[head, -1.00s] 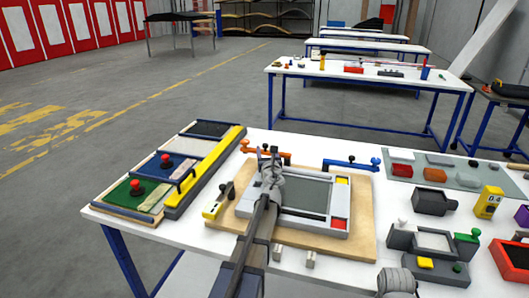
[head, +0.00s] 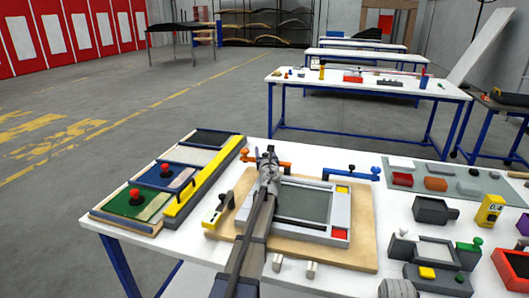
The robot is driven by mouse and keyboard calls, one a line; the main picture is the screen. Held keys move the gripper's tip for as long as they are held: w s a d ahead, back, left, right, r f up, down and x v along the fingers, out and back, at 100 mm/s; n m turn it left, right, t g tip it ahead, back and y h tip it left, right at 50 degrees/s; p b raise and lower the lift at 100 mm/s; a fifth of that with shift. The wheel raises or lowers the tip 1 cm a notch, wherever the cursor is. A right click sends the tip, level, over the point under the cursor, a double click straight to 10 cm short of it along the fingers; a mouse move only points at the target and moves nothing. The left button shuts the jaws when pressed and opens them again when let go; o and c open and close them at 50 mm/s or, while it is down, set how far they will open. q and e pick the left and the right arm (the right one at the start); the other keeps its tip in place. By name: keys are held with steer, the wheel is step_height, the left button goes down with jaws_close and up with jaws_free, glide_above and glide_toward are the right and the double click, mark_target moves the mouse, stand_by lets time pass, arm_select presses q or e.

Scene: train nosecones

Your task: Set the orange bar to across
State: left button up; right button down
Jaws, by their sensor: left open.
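The orange bar (head: 283,165) lies at the back edge of the framed panel on the near table, partly hidden behind my left gripper. It looks to run roughly left to right. My left gripper (head: 268,156) is open, with its fingertips in front of the bar's middle. I cannot tell whether they touch it. My left arm reaches in from the bottom, over the panel's left side. My right gripper does not show clearly.
A blue bar (head: 350,174) lies to the right of the orange one. The panel (head: 365,225) has a grey screen. A yellow rail (head: 205,178) and red-button boards (head: 125,205) stand left. Several small devices crowd the right side.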

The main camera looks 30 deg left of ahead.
arm_select(q)
jaws_close()
stand_by(0.5)
stand_by(0.9)
